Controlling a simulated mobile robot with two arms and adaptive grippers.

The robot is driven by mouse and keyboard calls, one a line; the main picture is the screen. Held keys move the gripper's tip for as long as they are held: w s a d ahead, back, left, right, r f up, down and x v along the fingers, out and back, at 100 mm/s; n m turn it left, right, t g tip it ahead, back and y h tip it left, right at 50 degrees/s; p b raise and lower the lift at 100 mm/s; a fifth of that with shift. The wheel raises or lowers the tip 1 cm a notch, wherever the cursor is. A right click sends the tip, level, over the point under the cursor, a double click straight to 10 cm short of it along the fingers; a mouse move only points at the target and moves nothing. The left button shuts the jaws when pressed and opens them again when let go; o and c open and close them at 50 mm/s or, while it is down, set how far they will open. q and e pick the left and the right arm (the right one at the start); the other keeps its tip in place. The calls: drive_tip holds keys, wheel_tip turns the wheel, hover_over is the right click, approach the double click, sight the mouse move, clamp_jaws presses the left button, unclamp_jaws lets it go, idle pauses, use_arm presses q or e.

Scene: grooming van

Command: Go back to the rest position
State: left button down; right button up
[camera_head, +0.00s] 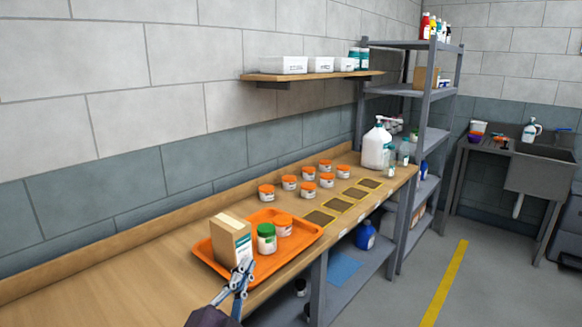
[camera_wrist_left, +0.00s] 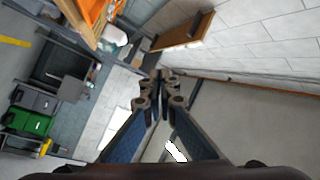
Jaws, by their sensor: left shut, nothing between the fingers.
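My left gripper (camera_head: 243,275) is in front of the bench edge in the head view, close to the near side of the orange tray. It is shut and holds nothing. Its fingers meet in the left wrist view (camera_wrist_left: 161,82). The orange tray (camera_head: 290,246) lies on the wooden bench (camera_head: 120,270). On it stand a cardboard box (camera_head: 228,240), a jar with a green lid (camera_head: 266,238) and a jar with an orange lid (camera_head: 283,225). My right gripper shows in neither view.
Several orange-lidded jars (camera_head: 309,187) stand behind dark yellow-edged squares (camera_head: 338,205). A white pump jug (camera_head: 376,145) is at the bench's far end. A wall shelf (camera_head: 315,76) hangs above. A metal rack (camera_head: 428,130) and sink (camera_head: 540,175) stand beyond. The floor at right is clear.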

use_arm(q)
drive_tip(key=s+a+f+n+g+y, duration=0.35)
drive_tip(key=s+a+f+n, duration=0.2)
drive_tip(key=f, duration=0.45)
drive_tip(key=s+a+f+n+g+y, duration=0.2)
drive_tip(key=s+a+f+n+g, duration=0.4)
drive_tip(key=f, duration=0.5)
drive_tip(key=s+f+g, duration=0.3)
drive_tip(key=s+f, duration=0.2)
drive_tip(key=s, duration=0.6)
drive_tip(key=s+f+g, duration=0.4)
drive_tip(key=s, duration=0.7)
wheel_tip(320, 180, down, 26)
drive_tip(key=s+g, duration=0.1)
drive_tip(key=s+a+f+g, duration=0.1)
drive_tip(key=s+a+f, duration=0.1)
drive_tip(key=s+f, duration=1.4)
drive_tip(key=shift+s+a+f, duration=0.2)
drive_tip(key=shift+s+f, duration=0.2)
drive_tip(key=shift+s, duration=0.2)
